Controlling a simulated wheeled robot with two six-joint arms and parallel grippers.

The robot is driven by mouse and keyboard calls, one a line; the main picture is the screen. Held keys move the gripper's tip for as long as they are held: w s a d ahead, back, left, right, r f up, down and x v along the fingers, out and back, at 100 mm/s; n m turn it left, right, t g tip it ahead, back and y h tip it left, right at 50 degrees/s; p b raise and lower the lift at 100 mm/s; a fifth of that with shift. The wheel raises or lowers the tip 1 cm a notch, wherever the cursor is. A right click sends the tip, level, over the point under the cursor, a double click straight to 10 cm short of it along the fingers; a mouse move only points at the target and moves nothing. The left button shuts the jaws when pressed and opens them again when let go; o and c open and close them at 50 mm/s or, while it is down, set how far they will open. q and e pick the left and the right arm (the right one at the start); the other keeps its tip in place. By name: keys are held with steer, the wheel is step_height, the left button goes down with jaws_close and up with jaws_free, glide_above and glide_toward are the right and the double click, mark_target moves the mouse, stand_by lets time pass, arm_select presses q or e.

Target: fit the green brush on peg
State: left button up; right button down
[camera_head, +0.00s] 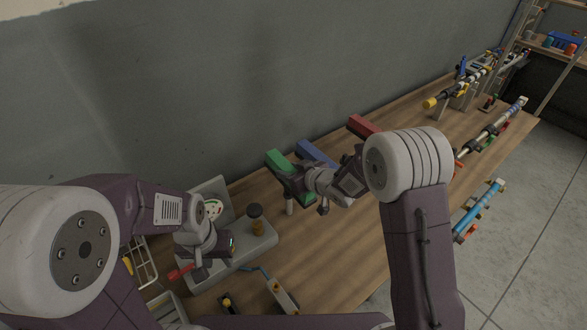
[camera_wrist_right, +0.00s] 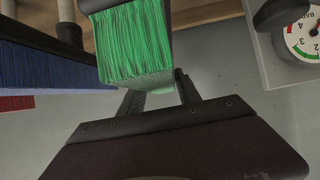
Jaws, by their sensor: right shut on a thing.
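The green brush (camera_head: 278,161) is at the wall side of the bench, at my right gripper (camera_head: 292,183). In the right wrist view its green bristles (camera_wrist_right: 135,45) hang from a dark holder, close in front of the fingers. My right gripper (camera_wrist_right: 158,98) is shut on the green brush; the exact contact is partly hidden. A short pale upright post (camera_head: 289,207) shows below the right gripper; I cannot tell whether it is the peg. It stands apart from the bristles. My left gripper (camera_head: 198,265) is low at the left, by a grey fixture; its jaws are unclear.
A blue brush (camera_head: 316,153) and a red brush (camera_head: 363,126) stand in a row to the right. A grey fixture (camera_head: 262,240) with a gauge (camera_head: 212,208) and a dark knob (camera_head: 255,211) is at the left. Tools lie along the bench's front edge.

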steer(key=shift+p+x, duration=0.75)
steer(key=shift+x, duration=0.1)
arm_select(q)
steer(key=shift+w+a+r+p, duration=0.25)
steer(key=shift+a+r+p, duration=0.05)
steer(key=shift+r, duration=0.35)
arm_select(e)
steer(key=shift+s+r+g, duration=0.15)
steer(key=shift+g, duration=0.15)
arm_select(q)
steer(key=shift+f, duration=0.15)
arm_select(e)
steer(key=shift+b, duration=0.3)
arm_select(q)
steer(key=shift+f, duration=0.15)
arm_select(e)
steer(key=shift+r, duration=0.1)
arm_select(q)
steer(key=shift+f, duration=0.1)
arm_select(e)
steer(key=shift+s, duration=0.1)
